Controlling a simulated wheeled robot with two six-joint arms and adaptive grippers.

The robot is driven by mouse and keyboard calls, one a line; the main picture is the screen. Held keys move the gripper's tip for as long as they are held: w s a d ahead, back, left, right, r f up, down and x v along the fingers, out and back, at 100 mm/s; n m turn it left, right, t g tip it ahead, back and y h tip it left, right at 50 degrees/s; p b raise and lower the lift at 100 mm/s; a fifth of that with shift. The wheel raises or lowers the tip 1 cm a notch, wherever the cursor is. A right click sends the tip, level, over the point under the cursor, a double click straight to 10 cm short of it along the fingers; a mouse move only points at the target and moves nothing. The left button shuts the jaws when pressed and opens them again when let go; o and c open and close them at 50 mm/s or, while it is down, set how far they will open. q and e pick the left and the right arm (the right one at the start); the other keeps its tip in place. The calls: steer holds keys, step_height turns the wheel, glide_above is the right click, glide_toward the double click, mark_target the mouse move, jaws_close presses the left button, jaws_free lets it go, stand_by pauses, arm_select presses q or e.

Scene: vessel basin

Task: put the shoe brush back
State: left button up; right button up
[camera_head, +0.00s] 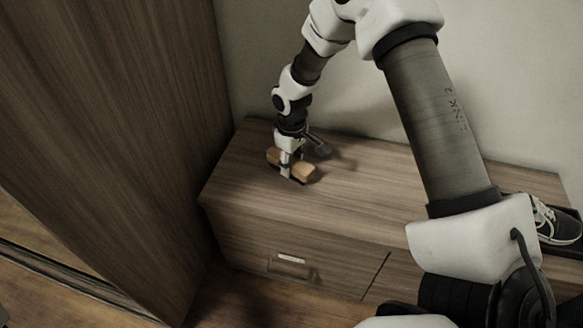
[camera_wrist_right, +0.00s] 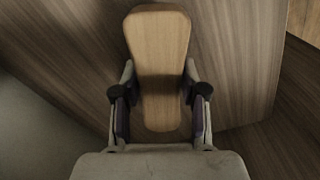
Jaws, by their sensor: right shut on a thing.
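The shoe brush (camera_head: 304,172) has a light wooden back and is on or just above the top of a low wooden cabinet, near its left end. My right gripper (camera_head: 287,170) points down and is shut on the brush. In the right wrist view, the brush's wooden back (camera_wrist_right: 158,50) lies lengthwise between the two fingers (camera_wrist_right: 160,105), which touch its sides. The bristles are hidden below. I cannot tell whether the brush touches the cabinet top. My left gripper is not in view.
The low cabinet (camera_head: 365,185) has drawers with a handle at the front. A tall wooden wardrobe (camera_head: 110,110) stands close on the left. A dark sneaker (camera_head: 556,222) sits on a dark tray at the right end. The cabinet's middle is clear behind my arm.

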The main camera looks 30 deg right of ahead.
mark_target(292, 161)
steer(key=shift+f, duration=0.4)
steer(key=o, duration=1.2)
step_height(292, 161, up, 12)
steer(key=p, duration=0.4)
steer(key=shift+r+p, duration=0.15)
steer(key=shift+p, duration=0.15)
